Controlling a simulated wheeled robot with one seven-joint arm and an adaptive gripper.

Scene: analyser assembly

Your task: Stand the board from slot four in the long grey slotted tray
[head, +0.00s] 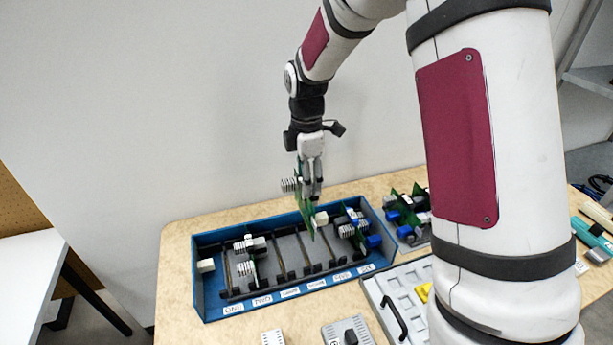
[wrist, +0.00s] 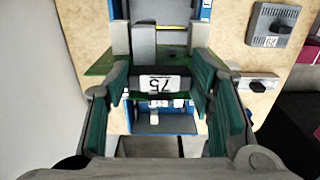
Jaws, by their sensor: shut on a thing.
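My gripper (head: 311,188) is shut on a green board (head: 307,214) and holds it upright over the blue rack, right of its middle. In the wrist view the fingers (wrist: 160,105) close from both sides on the board's dark top piece, which has a white label (wrist: 158,84) reading 75, upside down. Green board (wrist: 100,65) shows beyond the fingers. I cannot tell whether the board's lower edge is clear of the slot guides. A grey holder (head: 412,241) with green boards stands right of the rack, partly hidden by my arm. I cannot tell whether it is the long slotted tray.
The blue rack (head: 210,307) has labelled slots along its front; boards stand in its left part and right end. A grey case (head: 376,282) with a black handle lies front right. Small grey modules (head: 347,331) lie in front. The wall is close behind the table (head: 178,262).

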